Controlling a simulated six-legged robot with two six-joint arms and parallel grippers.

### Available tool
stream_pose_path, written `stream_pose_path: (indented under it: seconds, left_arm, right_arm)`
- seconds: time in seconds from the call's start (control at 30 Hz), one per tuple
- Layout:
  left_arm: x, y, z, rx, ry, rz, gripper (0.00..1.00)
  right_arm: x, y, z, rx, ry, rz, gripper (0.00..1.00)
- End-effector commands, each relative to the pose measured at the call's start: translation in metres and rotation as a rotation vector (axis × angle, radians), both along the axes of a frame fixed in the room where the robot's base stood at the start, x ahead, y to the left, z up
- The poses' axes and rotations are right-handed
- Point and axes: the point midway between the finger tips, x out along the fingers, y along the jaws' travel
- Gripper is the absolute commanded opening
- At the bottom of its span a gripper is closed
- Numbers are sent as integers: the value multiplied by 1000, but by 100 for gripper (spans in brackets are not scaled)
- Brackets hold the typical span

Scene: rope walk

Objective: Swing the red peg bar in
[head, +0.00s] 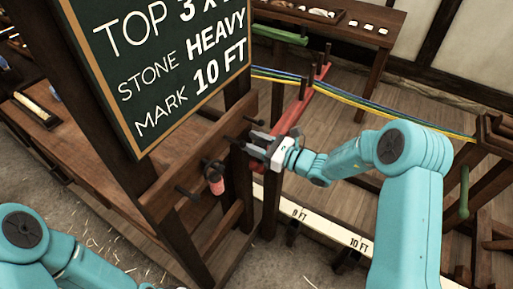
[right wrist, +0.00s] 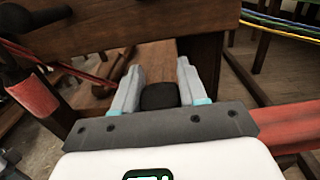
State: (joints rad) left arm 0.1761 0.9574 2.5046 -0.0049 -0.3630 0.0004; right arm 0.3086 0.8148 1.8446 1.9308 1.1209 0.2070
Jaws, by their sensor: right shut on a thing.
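The red peg bar (head: 303,105) slopes from the back beside the posts toward my right gripper, with dark upright pegs on it. Its red side also shows in the right wrist view (right wrist: 290,128), at the right behind the gripper. My right gripper (head: 254,143) is by the wooden frame under the chalkboard, at the near end of the bar. In the right wrist view its two grey fingers (right wrist: 158,88) stand on either side of a dark round peg (right wrist: 158,97). How the peg joins the bar is hidden. My left arm enters at the lower left; its gripper is out of view.
The chalkboard (head: 165,60) hangs on the wooden frame. A red-handled object (head: 215,178) hangs on its rail. Blue, green and yellow ropes (head: 380,110) run behind my right arm. A white marked strip (head: 325,228) lies below. A green bar (head: 464,195) is at right.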

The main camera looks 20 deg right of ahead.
Motion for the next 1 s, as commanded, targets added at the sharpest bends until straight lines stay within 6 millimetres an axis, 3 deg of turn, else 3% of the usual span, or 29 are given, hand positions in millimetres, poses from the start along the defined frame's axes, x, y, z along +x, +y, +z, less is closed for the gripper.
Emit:
stream_pose_path:
  seconds: [0.5,0.53,0.57,0.87,1.0]
  left_arm:
    - [0,0,-7,0,0,0,0]
    - [0,0,-7,0,0,0,0]
    - [0,0,-7,0,0,0,0]
    - [0,0,-8,0,0,0,0]
    - [0,0,-11,0,0,0,0]
  right_arm:
    - [6,2,0,0,1,-56,0]
    - [6,2,0,0,1,-56,52]
    - [6,2,0,0,1,-57,61]
    - [5,2,0,0,2,-60,63]
    - [-5,-7,-1,-1,1,-62,63]
